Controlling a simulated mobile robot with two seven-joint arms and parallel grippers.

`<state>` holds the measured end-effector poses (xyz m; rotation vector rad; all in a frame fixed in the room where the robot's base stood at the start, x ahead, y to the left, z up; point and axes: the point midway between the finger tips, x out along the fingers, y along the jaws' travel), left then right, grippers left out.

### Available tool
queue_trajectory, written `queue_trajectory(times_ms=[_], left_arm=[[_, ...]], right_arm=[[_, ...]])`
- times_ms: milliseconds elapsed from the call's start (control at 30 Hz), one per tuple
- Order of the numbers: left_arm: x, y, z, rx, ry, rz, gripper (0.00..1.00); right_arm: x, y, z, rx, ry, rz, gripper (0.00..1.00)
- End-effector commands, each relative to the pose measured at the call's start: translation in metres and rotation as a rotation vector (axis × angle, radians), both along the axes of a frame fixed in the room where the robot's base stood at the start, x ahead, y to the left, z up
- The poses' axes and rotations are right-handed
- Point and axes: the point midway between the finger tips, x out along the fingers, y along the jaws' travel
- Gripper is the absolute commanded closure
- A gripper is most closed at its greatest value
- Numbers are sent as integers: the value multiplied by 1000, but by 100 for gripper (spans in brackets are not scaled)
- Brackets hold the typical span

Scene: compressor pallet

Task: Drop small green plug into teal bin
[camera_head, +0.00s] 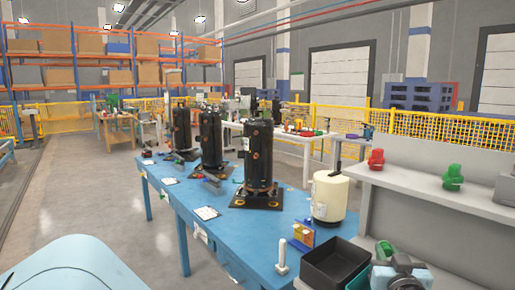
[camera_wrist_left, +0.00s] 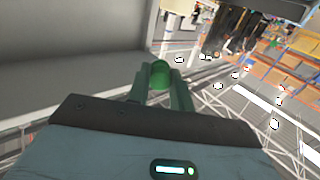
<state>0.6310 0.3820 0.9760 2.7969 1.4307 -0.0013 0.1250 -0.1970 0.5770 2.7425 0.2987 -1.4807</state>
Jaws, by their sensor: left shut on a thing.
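My left gripper (camera_head: 388,258) is low at the right of the head view, beside the black bin and in front of the grey shelf unit. A small green plug (camera_head: 384,248) is at its fingers. In the left wrist view the two fingers (camera_wrist_left: 161,78) are shut on the green plug (camera_wrist_left: 160,72), which shows between their tips. The plug is held up in the air. My right gripper is not in view.
Black compressors (camera_head: 259,160) stand farther back. A red plug (camera_head: 376,158) and another green plug (camera_head: 453,177) sit on the grey shelf unit (camera_head: 415,182).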

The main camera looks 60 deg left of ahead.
Motion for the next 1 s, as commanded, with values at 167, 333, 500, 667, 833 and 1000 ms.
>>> queue_trajectory(times_ms=[167, 333, 500, 667, 833, 1000], left_arm=[[12, 3, 12, -1, 1, 58, 100], [15, 3, 18, 0, 0, 77, 100], [15, 3, 18, 1, -1, 77, 100], [15, 3, 11, 1, 2, 76, 100], [15, 3, -4, 2, 3, 76, 100], [15, 3, -23, 2, 5, 76, 100]], right_arm=[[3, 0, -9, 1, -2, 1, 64], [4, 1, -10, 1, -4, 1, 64], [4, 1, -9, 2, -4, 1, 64], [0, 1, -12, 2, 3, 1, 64], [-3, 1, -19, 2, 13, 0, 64], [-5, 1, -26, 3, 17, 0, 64]])
